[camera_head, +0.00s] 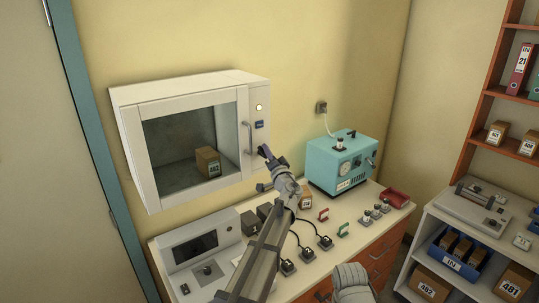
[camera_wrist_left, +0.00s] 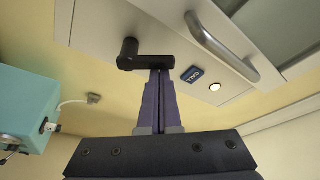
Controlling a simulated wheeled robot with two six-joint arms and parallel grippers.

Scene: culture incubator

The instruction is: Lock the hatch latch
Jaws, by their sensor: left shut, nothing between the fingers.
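The white incubator (camera_head: 190,84) hangs on the wall with its glass-windowed hatch (camera_head: 182,147) looking closed. A silver bar handle (camera_head: 249,138) is on the hatch's right side; it also shows in the left wrist view (camera_wrist_left: 222,48). The latch, a dark lever with a round knob, sits on the incubator front near the handle and shows in the left wrist view (camera_wrist_left: 155,62). My left gripper (camera_head: 270,161) is shut and empty, its purple-grey fingers (camera_wrist_left: 160,80) at the lever arm. I cannot tell whether they touch it. In the head view the gripper largely hides the latch.
A lit round button (camera_head: 259,107) and a blue CALL button (camera_head: 259,125) are above the latch. A teal machine (camera_head: 342,165) stands on the counter to the right. Small switches, cables and a red tray (camera_head: 396,197) occupy the counter below. A box (camera_head: 207,161) is inside the incubator.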

